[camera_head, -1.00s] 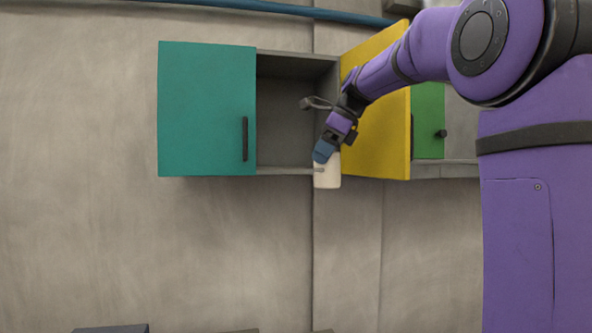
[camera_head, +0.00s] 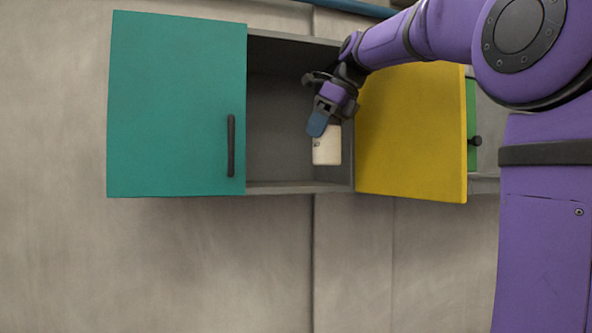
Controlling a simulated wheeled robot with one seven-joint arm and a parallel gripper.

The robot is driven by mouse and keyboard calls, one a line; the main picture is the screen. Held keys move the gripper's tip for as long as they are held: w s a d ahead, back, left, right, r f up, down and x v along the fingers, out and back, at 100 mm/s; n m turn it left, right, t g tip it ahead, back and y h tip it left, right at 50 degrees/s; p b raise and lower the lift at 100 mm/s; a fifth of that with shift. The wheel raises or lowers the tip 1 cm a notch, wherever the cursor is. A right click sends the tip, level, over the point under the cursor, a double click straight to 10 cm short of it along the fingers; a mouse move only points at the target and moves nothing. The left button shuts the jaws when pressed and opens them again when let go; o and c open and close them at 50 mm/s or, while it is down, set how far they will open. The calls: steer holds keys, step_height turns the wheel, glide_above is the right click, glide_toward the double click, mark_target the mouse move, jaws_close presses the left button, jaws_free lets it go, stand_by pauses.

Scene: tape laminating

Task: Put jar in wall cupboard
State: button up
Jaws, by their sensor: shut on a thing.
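The jar (camera_head: 327,148) is a small cream-white body hanging upright below my gripper (camera_head: 320,126). My gripper is shut on the jar's upper part, and its fingers hide the top. The wall cupboard (camera_head: 275,130) is grey inside, with its teal door (camera_head: 175,105) at the left and its yellow door (camera_head: 412,135) at the right, both swung open. The jar shows in front of the right part of the opening, with its base above the bottom shelf edge in the picture. I cannot tell how far inside it is.
A green cupboard front (camera_head: 471,125) with a dark knob is partly hidden behind the yellow door at the right. My purple arm passes above the yellow door. The left part of the cupboard opening looks empty. The wall below is clear.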

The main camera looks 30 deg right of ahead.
steer(key=shift+w+d+f, duration=0.4)
steer(key=shift+w+f, duration=0.4)
steer(key=shift+w, duration=1.5)
steer(key=shift+w+d+f, duration=0.4)
steer(key=shift+w+f, duration=0.45)
steer(key=shift+w, duration=1.5)
steer(key=shift+w+d+f, duration=0.4)
steer(key=shift+w+f, duration=0.4)
steer(key=shift+w, duration=1.5)
steer(key=shift+f, duration=0.1)
steer(key=o, duration=1.1)
steer(key=shift+c, duration=0.2)
steer(key=v, duration=0.7)
steer(key=shift+r, duration=0.3)
steer(key=shift+s, duration=0.15)
